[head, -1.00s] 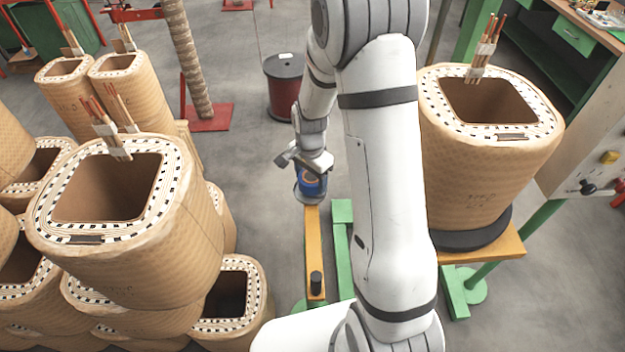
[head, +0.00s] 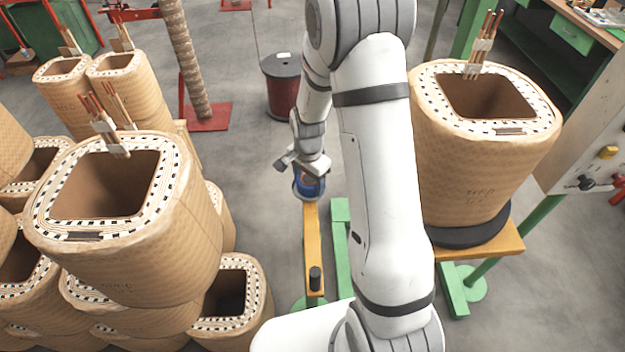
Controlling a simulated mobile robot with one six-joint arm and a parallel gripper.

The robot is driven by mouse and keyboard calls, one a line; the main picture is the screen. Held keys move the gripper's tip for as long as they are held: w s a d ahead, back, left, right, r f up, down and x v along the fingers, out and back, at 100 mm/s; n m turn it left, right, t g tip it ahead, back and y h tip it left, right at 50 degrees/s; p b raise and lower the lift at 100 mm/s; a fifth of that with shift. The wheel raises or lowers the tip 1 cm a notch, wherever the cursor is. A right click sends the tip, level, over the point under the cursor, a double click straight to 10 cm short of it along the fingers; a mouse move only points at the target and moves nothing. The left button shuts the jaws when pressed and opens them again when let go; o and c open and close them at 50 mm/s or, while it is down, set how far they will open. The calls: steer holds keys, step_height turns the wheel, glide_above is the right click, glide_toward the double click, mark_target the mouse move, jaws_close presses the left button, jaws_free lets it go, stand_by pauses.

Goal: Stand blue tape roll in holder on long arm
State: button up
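The blue tape roll (head: 310,187) is at the far end of the long arm, a narrow orange-yellow bar (head: 313,240). It is small and partly hidden by my gripper. A greyish rounded part, apparently the holder (head: 299,194), shows around the roll's lower edge. I cannot tell whether the roll sits fully inside it. My gripper (head: 304,172) points down at the roll, right over it and seemingly touching it. Its fingertips are too small and covered to show whether they grip the roll.
A large paper-wrapped coil (head: 470,185) stands on an orange support (head: 500,246) at the right. Several similar coils (head: 150,235) are stacked at the left. A dark red drum (head: 284,98) stands behind the long arm's end. A black knob (head: 315,279) rises from the bar's near end.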

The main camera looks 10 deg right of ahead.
mark_target(309, 179)
steer(key=o, duration=0.4)
steer(key=shift+s+f, duration=0.35)
steer(key=shift+f, duration=0.4)
steer(key=shift+r+p, duration=0.5)
steer(key=shift+r, duration=0.05)
step_height(309, 179, up, 13)
steer(key=s+r+n+t, duration=0.1)
steer(key=s+r+n, duration=0.4)
steer(key=s, duration=0.4)
steer(key=s+d+r+n+t, duration=0.1)
steer(key=s+r+n+t, duration=0.1)
steer(key=s+r+n, duration=0.4)
steer(key=s+r+b, duration=0.1)
steer(key=s, duration=0.3)
steer(key=shift+s, duration=0.2)
steer(key=shift+d, duration=0.1)
